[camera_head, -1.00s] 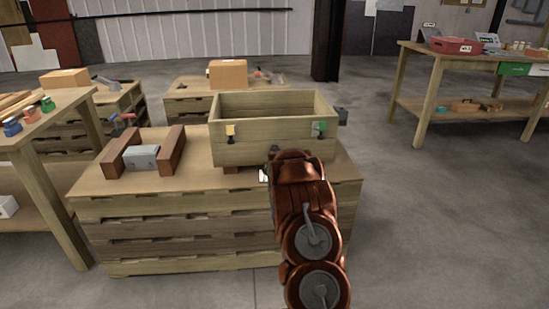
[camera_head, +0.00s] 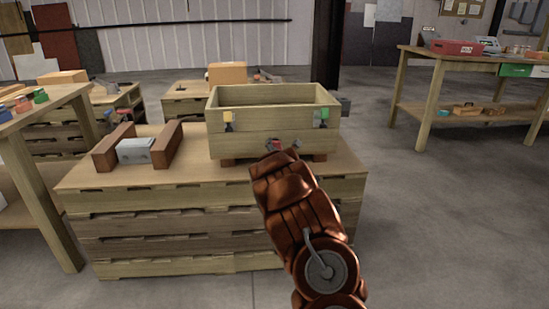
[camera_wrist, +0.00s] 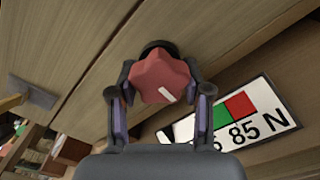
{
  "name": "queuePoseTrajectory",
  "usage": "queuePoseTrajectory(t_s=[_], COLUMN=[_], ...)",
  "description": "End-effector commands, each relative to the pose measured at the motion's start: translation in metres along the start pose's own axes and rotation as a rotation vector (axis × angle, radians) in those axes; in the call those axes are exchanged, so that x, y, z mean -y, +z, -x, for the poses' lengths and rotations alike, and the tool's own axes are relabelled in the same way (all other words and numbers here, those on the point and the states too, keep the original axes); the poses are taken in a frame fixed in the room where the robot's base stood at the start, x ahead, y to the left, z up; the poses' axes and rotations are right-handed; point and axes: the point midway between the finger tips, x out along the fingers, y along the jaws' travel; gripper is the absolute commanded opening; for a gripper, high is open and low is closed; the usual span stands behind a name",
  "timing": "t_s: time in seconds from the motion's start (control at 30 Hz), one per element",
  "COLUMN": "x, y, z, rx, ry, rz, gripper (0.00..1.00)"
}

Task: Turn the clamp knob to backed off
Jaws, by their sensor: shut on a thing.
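The clamp knob (camera_wrist: 160,76) is a red, lobed knob on a dark round base, set on the wooden crate's front face. A short white mark shows on its lower right part. My gripper (camera_wrist: 160,82) has one finger on each side of the knob and is shut on it. In the head view my gripper (camera_head: 282,148) is at the lower front of the wooden crate (camera_head: 240,148), and a bit of red shows between the fingers. A white label (camera_wrist: 255,120) with a green and a red field and "85 N" is beside the knob, partly hidden by a finger.
The crate stands on a pallet-built table (camera_head: 110,180). A grey block (camera_head: 135,151) sits between two brown wooden blocks left of it. Yellow (camera_head: 228,116) and green (camera_head: 321,116) tags are on the crate front. A workbench (camera_head: 420,75) stands far right, with open floor before it.

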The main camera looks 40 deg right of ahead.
Motion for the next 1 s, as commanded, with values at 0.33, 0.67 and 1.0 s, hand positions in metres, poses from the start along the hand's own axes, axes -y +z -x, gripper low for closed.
queuePoseTrajectory(t_s=[0.33,0.67,1.0], x=[0.0093,0.0099,0.0082], y=[-0.0037,-0.0016,0.0029], z=[0.0003,0.0004,0.0], rx=[0.004,0.004,0.0], ry=[-0.002,-0.003,-0.005], rz=[0.308,0.596,0.913], gripper=[0.14,0.14,0.14])
